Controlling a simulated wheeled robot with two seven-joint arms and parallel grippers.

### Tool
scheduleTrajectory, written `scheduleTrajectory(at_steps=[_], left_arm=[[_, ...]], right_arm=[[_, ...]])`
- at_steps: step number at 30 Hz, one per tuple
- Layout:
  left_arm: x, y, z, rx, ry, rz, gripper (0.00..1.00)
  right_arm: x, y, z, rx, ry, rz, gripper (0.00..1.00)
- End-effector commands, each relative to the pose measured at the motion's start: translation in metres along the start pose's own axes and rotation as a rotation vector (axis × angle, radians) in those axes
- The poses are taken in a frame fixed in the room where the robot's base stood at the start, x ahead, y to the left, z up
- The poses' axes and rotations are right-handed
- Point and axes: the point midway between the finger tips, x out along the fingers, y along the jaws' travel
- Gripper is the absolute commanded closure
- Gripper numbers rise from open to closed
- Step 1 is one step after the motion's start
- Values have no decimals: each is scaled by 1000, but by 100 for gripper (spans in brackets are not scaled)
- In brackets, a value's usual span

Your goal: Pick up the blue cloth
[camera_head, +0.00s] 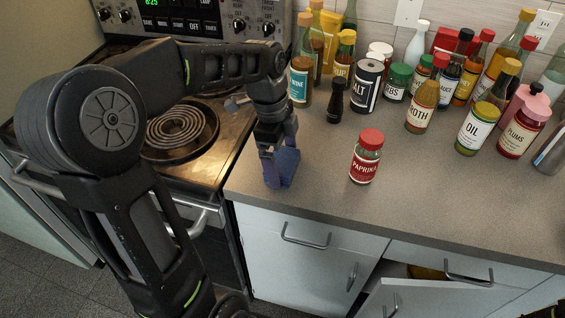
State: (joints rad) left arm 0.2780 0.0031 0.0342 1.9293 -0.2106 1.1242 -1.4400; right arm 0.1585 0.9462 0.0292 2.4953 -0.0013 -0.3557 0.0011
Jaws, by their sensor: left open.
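The blue cloth (289,166) is a small purple-blue shape on the grey counter, near its front left corner beside the stove. My left gripper (277,170) points down right at the cloth, with its fingers open and overlapping it in the head view. The gripper hides part of the cloth, and I cannot tell whether the fingers touch it. My right gripper is out of view.
A red-capped paprika jar (366,156) stands to the right of the gripper. Several bottles and jars crowd the counter's back, including a dark salt canister (367,87). The coil stove (215,165) is at left. A cabinet door (375,300) below is ajar.

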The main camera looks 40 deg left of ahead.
Motion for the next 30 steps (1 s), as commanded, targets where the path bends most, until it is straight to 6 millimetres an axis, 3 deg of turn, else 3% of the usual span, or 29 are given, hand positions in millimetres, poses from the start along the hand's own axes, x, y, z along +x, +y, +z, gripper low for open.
scheduleTrajectory(at_steps=[20, 30], left_arm=[[7, 0, 0, -1, 0, 0, 0], [7, 0, 0, -1, 1, 0, 27]], right_arm=[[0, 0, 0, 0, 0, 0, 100], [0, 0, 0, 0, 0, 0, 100]])
